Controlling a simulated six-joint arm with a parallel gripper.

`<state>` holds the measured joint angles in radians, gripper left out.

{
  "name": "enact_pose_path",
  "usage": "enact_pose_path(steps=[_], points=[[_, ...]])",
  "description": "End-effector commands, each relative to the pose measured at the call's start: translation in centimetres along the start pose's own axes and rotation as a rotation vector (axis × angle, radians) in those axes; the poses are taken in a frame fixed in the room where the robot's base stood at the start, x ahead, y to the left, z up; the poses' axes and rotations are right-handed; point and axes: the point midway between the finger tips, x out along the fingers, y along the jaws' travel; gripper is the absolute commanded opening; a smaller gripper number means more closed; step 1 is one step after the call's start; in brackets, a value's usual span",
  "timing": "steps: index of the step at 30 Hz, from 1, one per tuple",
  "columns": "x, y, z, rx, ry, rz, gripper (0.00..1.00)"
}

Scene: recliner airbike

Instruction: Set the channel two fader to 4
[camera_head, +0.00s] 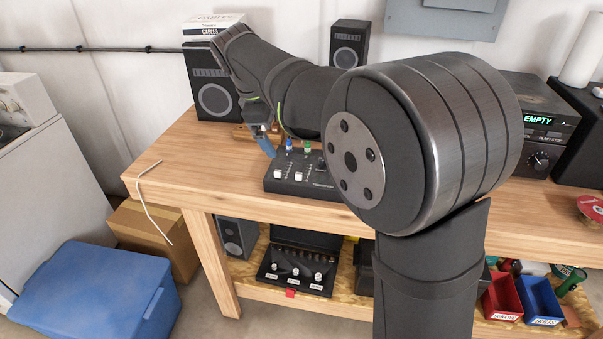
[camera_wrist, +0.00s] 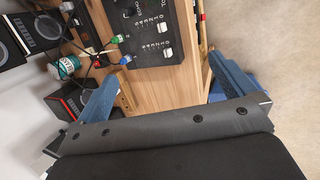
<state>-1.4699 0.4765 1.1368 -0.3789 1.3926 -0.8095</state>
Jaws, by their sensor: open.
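A black mixer (camera_head: 292,186) lies on the wooden bench, with a blue plug and a green plug at its back. Its two white fader caps show: the left one (camera_head: 277,173) on the blue-plug side and the right one (camera_head: 299,176) on the green-plug side. In the wrist view, the mixer (camera_wrist: 187,30) has its green-side cap (camera_wrist: 167,26) and blue-side cap (camera_wrist: 168,54) near the right ends of their printed scales. The exact settings are too small to read. My gripper (camera_wrist: 164,68) is open and empty, its blue fingers spread apart; it also shows beside the mixer's back left (camera_head: 265,143).
My arm covers the mixer's right side in the head view. Speakers (camera_head: 213,97) (camera_head: 349,44) and a cable box (camera_head: 213,24) stand behind. A teal-labelled can (camera_wrist: 66,67) and cables lie near the plugs.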

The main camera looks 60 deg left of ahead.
Motion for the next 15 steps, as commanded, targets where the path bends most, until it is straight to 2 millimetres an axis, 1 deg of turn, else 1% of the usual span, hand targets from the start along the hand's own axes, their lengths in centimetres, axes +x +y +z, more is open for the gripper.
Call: enact_pose_path(steps=[11, 14, 15], points=[[0.0, 0.0, 0.0, 0.0, 0.0, 0.0, 1.0], [0.14, 0.24, 0.1, 0.002, 0.002, -0.011, 0.82], [0.36, 0.58, 0.23, 0.004, 0.007, -0.029, 0.74]])
